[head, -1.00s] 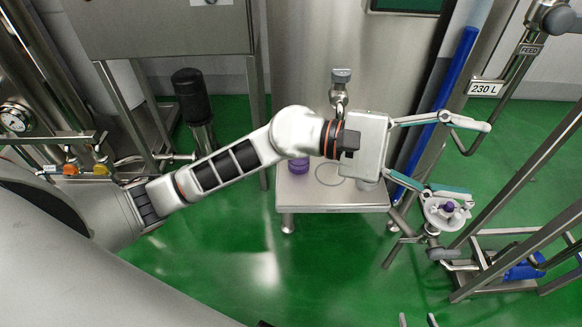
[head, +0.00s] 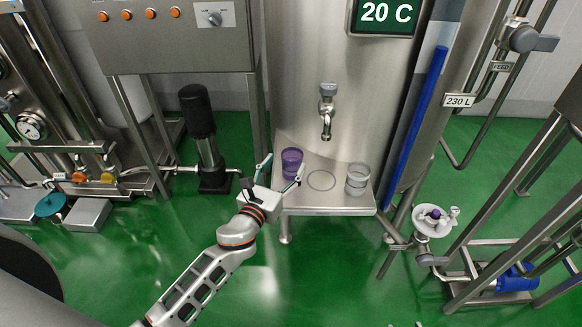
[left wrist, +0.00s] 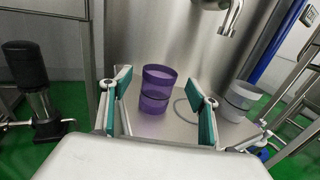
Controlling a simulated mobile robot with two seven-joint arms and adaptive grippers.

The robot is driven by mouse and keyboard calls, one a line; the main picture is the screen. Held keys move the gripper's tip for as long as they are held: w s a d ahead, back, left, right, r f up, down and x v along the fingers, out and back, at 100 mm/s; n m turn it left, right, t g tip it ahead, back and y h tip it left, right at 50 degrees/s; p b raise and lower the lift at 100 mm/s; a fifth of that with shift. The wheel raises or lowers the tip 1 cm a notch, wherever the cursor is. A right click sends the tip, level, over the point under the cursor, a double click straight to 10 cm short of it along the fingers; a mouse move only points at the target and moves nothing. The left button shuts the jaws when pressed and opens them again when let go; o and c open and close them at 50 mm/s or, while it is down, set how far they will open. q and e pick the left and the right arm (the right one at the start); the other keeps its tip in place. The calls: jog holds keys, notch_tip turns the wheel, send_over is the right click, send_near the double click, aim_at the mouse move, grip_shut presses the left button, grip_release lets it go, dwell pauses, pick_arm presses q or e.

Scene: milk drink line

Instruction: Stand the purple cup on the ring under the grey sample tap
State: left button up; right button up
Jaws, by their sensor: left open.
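The purple cup (head: 291,163) stands upright on the left of a small steel shelf (head: 325,203). The ring (head: 321,180) is a thin grey circle on the shelf to the right of the cup, with nothing on it. The grey sample tap (head: 327,108) sticks out from the tank above the ring. My left gripper (head: 283,173) is open at the shelf's front left. In the left wrist view the purple cup (left wrist: 156,88) shows between and beyond the open fingers (left wrist: 160,105). My right gripper is not in view.
A clear grey cup (head: 357,179) stands on the shelf right of the ring. A blue upright bar (head: 415,125) and a pipe valve with a white dish (head: 435,220) are to the right. A black-topped pump (head: 200,125) is to the left. Green floor lies in front.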

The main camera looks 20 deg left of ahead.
aim_at(292, 158)
pick_arm(q)
jog(key=w, duration=0.5)
jog(key=shift+w+d, duration=0.35)
jog(key=shift+d, duration=0.05)
jog(key=c, duration=1.1)
jog(key=shift+c, duration=0.2)
